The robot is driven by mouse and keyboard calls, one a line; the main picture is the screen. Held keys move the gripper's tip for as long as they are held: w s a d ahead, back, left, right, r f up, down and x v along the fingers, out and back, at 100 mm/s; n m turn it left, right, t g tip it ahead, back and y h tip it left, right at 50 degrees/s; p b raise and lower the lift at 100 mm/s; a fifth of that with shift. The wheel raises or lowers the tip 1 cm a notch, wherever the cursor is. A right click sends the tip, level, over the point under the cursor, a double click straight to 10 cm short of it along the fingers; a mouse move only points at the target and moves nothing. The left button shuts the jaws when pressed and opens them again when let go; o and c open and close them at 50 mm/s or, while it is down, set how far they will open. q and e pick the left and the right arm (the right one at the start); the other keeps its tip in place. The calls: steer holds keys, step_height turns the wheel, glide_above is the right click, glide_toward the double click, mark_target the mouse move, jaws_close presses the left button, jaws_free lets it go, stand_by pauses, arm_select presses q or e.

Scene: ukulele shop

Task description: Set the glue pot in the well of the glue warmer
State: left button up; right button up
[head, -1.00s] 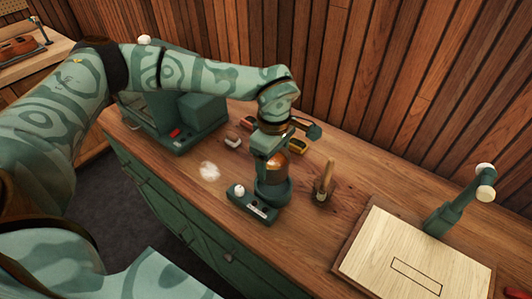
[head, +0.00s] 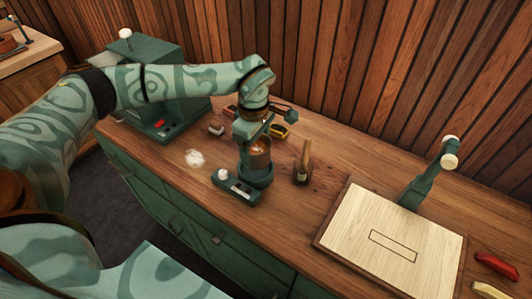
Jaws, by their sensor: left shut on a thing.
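The glue pot (head: 259,156) is copper-brown and partly hidden by my gripper. My left gripper (head: 257,142) comes down from above and is shut on the pot. The pot is upright, right at the top of the round well of the green glue warmer (head: 240,191). I cannot tell how deep it sits in the well. The warmer has a white knob on its front left and stands on the wooden bench. My right gripper is not in view.
A wooden-handled tool (head: 304,160) stands close right of the warmer. A pale board (head: 350,225) with a green stand (head: 425,185) fills the right. Red and cream pieces (head: 497,264) are far right.

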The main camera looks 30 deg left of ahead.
mark_target(255, 152)
arm_select(q)
steer(key=shift+w+a+r+m, duration=0.2)
steer(key=shift+w+r+m, duration=0.1)
steer(key=shift+r, duration=0.35)
steer(key=shift+a+f, duration=0.1)
steer(key=shift+f, duration=0.05)
steer(key=shift+a+f+b, duration=0.1)
steer(key=shift+f+b, duration=0.1)
steer(key=shift+b, duration=0.1)
steer(key=shift+f+b, duration=0.9)
step_height(255, 152, down, 2)
steer(key=shift+f+b, duration=0.2)
steer(key=shift+b, duration=1)
steer(key=shift+f, duration=0.9)
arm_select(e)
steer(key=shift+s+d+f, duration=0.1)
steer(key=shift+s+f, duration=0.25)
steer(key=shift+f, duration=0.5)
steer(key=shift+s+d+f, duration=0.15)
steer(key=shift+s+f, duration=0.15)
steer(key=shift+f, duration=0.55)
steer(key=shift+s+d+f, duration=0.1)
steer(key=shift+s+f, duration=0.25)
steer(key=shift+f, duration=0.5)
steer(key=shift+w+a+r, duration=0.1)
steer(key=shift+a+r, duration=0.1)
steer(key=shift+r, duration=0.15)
